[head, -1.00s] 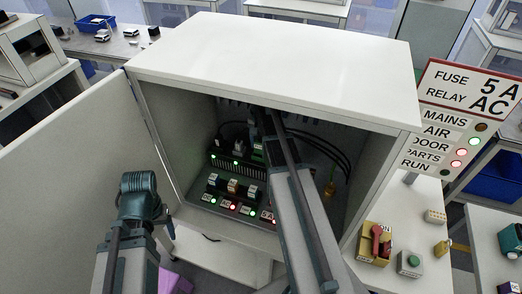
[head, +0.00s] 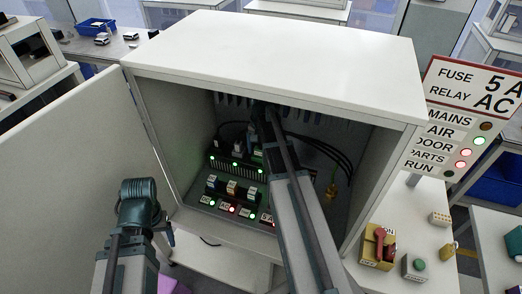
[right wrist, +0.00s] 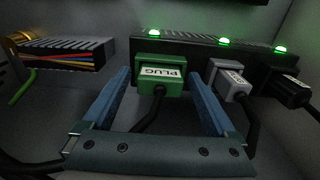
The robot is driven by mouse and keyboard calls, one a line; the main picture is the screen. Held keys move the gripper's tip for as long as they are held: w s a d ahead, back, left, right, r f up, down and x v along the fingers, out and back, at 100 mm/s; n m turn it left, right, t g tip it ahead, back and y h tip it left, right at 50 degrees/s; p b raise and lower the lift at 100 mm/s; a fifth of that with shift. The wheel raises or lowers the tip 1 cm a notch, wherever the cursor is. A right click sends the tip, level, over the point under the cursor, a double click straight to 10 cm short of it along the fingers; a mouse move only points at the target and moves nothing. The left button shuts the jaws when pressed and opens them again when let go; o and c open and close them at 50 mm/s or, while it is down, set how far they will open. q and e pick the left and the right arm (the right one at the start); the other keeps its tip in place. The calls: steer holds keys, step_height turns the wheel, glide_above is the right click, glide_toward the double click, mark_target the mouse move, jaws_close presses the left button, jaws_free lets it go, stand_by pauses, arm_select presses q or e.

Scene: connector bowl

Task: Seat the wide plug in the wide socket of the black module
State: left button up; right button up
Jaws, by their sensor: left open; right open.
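The black module (right wrist: 285,62), with lit green lamps along its top, is inside the cabinet; it also shows in the head view (head: 222,163). The green wide plug (right wrist: 160,90), labelled PLUG, is at the module's left part in the right wrist view, its cable hanging toward me. It meets the module's face, but I cannot tell how deep it sits. My right gripper (right wrist: 158,74) is open, with one finger on each side of the plug and gaps visible. In the head view my right arm hides the plug. My left gripper (head: 166,236) is open outside the cabinet, its fingers barely visible.
A grey plug (right wrist: 232,85) and a black plug (right wrist: 288,90) sit close on the right. A box with coloured wires (right wrist: 68,55) is at left. The cabinet (head: 270,55) walls and roof enclose my right arm. Lit switches (head: 228,209) lie below the module.

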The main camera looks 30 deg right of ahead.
mark_target(261, 148)
steer(key=shift+r, duration=0.1)
step_height(261, 148, up, 12)
steer(key=p, duration=1.2)
step_height(261, 148, down, 12)
steer(key=b, duration=1.2)
steer(key=shift+r, duration=0.1)
step_height(261, 148, up, 12)
steer(key=p, duration=1.2)
step_height(261, 148, down, 13)
steer(key=b, duration=1.2)
steer(key=shift+b, duration=0.3)
step_height(261, 148, up, 5)
steer(key=p, duration=0.4)
steer(key=shift+f, duration=0.2)
steer(key=s+a+r+p, duration=0.1)
steer(key=s, duration=1.5)
steer(key=shift+r+p, duration=0.15)
steer(key=shift+p, duration=0.25)
